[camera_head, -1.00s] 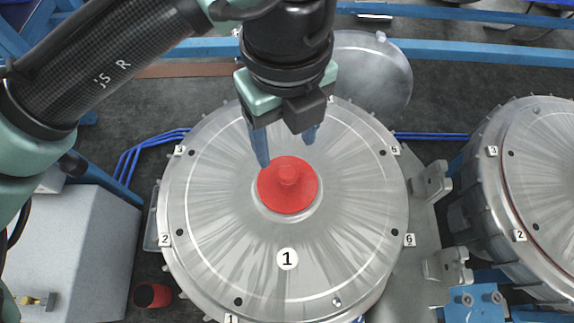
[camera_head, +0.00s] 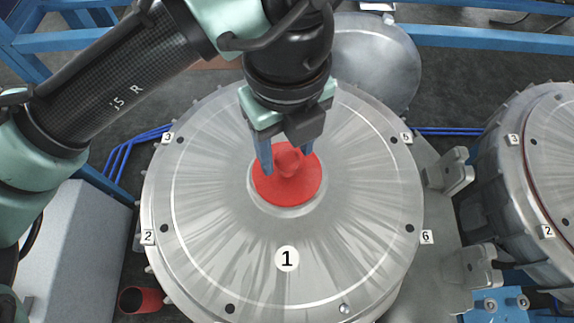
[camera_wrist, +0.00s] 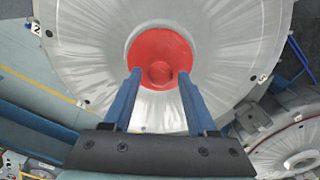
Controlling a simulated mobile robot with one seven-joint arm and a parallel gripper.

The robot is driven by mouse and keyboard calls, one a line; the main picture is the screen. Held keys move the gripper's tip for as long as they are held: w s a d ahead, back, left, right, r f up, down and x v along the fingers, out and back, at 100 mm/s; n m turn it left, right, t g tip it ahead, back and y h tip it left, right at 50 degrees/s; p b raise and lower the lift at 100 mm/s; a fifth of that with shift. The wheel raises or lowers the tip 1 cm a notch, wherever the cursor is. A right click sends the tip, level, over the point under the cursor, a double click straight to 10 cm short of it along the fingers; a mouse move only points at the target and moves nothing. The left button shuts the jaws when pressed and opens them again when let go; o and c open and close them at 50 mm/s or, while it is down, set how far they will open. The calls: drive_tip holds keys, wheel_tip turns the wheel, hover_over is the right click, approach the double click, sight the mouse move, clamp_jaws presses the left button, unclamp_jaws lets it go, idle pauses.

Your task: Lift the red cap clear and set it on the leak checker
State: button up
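The red cap (camera_head: 288,192) is a flat disc with a round knob, at the centre of the round metal lid marked 1 (camera_head: 287,290). It also shows in the wrist view (camera_wrist: 158,45). My gripper (camera_head: 285,166) is open over the cap. Its two blue fingers stand on either side of the knob in the wrist view (camera_wrist: 157,76), with a gap visible on each side. I cannot tell how far the fingertips reach down beside the knob. I cannot identify the leak checker for certain; a pale grey box (camera_head: 75,240) stands at the left.
A second round metal housing (camera_head: 550,165) stands at the right, with metal brackets (camera_head: 450,175) between the two. A plain metal disc (camera_head: 375,55) is behind the lid. A red cup-like part (camera_head: 140,299) lies at lower left. Blue rails (camera_head: 470,38) cross the back.

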sight(287, 157)
clamp_jaws()
drive_tip(key=shift+r+p, duration=0.75)
idle(0.5)
drive_tip(key=shift+r+p, duration=1.25)
drive_tip(key=shift+r, duration=0.2)
